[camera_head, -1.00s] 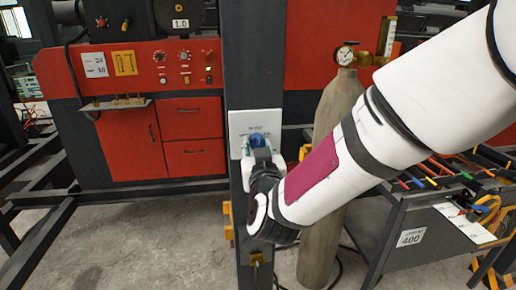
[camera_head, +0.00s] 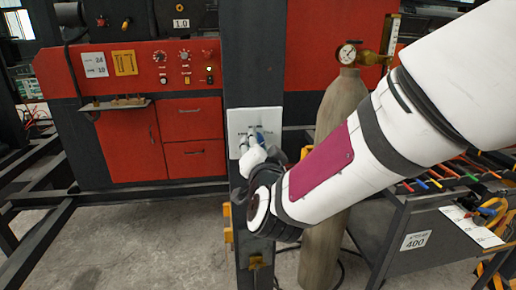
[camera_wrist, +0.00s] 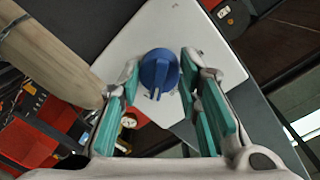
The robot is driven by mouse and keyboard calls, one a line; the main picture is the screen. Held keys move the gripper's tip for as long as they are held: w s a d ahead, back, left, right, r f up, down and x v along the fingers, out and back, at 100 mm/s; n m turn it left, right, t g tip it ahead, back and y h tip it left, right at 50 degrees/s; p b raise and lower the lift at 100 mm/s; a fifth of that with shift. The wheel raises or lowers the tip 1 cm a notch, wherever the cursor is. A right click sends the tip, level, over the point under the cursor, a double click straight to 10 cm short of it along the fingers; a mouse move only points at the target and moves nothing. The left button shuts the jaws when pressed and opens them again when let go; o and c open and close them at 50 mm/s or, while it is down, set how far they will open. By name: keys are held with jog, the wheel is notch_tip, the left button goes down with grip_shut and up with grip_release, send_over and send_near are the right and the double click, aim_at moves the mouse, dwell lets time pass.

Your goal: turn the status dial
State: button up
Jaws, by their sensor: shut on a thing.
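The status dial is a blue round knob (camera_wrist: 159,70) on a white panel (camera_wrist: 122,48), which looks tilted in the wrist view. In the head view the panel (camera_head: 236,122) is fixed to a dark upright post, and a bit of the blue dial (camera_head: 261,138) shows beside my fingers. My gripper (camera_wrist: 160,84) has teal-padded fingers on either side of the dial and is shut on it. My gripper (camera_head: 258,146) partly covers the dial and the panel's lettering in the head view.
A tan gas cylinder (camera_head: 335,125) with a gauge stands right of the post (camera_head: 252,55). A red cabinet (camera_head: 130,70) with small knobs is behind on the left. A tool rack marked 400 (camera_head: 415,241) stands at the right.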

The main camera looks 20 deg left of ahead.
jog(key=shift+m, duration=0.6)
jog(key=o, duration=1.1)
jog(key=shift+o, duration=0.2)
jog(key=v, duration=1.2)
